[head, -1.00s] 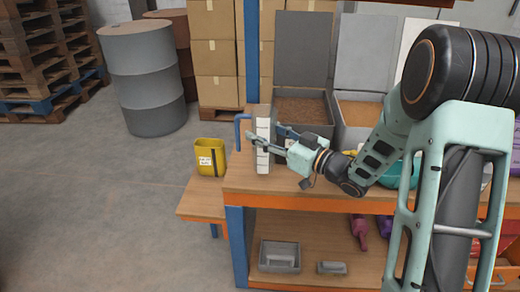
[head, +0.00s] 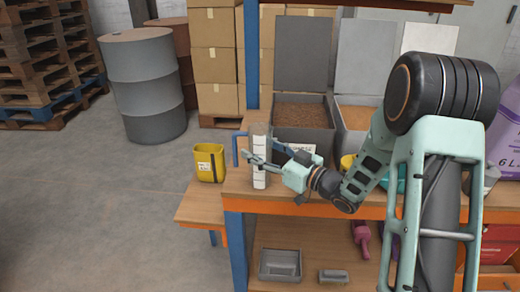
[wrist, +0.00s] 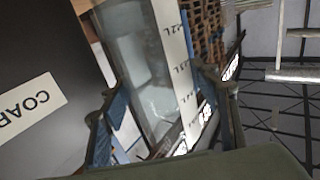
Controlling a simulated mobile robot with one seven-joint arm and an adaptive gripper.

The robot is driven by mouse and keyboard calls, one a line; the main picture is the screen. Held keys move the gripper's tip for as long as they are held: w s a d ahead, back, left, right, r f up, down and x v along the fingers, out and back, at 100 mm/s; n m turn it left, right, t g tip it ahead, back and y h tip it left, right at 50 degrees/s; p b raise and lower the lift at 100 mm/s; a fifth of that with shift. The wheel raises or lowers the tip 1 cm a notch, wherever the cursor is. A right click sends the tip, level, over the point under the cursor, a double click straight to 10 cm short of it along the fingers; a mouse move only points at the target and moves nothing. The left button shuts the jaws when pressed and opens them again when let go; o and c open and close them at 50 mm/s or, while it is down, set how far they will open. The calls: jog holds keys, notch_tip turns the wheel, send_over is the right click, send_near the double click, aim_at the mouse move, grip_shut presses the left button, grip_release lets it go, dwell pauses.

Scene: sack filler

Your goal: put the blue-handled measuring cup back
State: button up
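The blue-handled measuring cup is a tall, clear, upright vessel with a white scale strip (head: 259,178); its blue handle (head: 238,150) points left. It appears over the left end of the workbench. I cannot tell whether its base touches the top. My gripper (head: 256,160) reaches in from the right, with its fingers on either side of the cup, and looks shut on it. In the wrist view the clear cup wall (wrist: 145,70) and its litre marks fill the gap between the fingers (wrist: 165,105).
Behind the cup stand lidded grey bins (head: 302,132) with brown grain; one dark face reads "COAR". A yellow container (head: 210,162) stands on the lower side shelf (head: 196,207). Grey trays (head: 280,265) lie on the bottom shelf.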

jog(key=shift+o, duration=0.4)
jog(key=shift+r, duration=0.1)
jog(key=shift+r, duration=0.25)
jog(key=p+v, duration=0.2)
jog(key=v, duration=1)
jog(key=shift+f, duration=0.1)
